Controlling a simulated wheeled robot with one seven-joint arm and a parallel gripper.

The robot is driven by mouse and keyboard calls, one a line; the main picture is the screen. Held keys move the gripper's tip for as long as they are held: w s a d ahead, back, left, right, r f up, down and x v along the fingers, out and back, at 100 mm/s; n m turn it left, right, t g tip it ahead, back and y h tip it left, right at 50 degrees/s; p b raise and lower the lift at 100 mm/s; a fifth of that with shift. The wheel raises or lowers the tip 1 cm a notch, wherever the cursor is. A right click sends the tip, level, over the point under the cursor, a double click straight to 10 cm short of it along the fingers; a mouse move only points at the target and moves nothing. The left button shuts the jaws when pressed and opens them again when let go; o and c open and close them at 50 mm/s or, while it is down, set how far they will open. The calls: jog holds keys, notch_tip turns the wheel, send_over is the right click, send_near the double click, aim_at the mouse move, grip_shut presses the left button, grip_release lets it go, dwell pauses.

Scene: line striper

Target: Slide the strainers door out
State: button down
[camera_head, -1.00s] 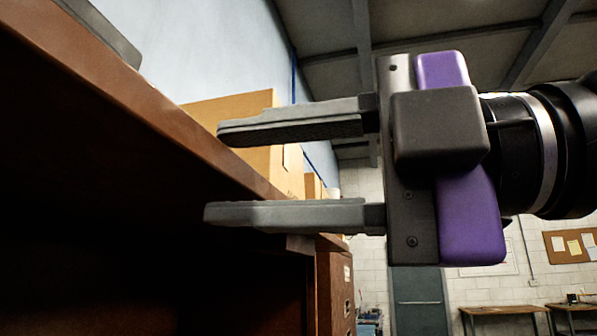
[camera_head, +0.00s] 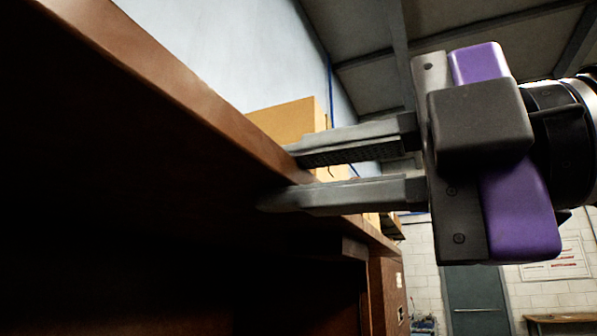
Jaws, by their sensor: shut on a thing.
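A brown wooden panel (camera_head: 175,85) runs from the upper left toward the middle of the head view, with its front edge lit and its underside dark. I cannot tell for sure that this panel is the strainers door; no label shows on it. My gripper (camera_head: 280,178) reaches in from the right and is shut on the panel's edge. The upper finger lies over the edge and the lower finger lies under it. The upper fingertip is partly hidden behind the edge.
Under the panel is a dark, open cabinet interior (camera_head: 150,270). A cardboard box (camera_head: 285,122) stands behind the panel's edge. A brown cabinet (camera_head: 390,295) stands beyond, with a grey door (camera_head: 475,290) and a table (camera_head: 560,318) at the back right.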

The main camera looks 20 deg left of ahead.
jog(key=d, duration=0.7)
dwell(0.6)
jog(key=shift+s+d, duration=0.1)
jog(key=shift+d, duration=0.05)
jog(key=d, duration=0.6)
jog(key=shift+d, duration=0.4)
dwell(0.4)
jog(key=shift+s, duration=0.1)
jog(key=d, duration=0.6)
jog(key=shift+p, duration=0.3)
dwell(0.3)
jog(key=shift+s, duration=0.1)
jog(key=c, duration=1.3)
grip_release()
jog(key=shift+d, duration=0.2)
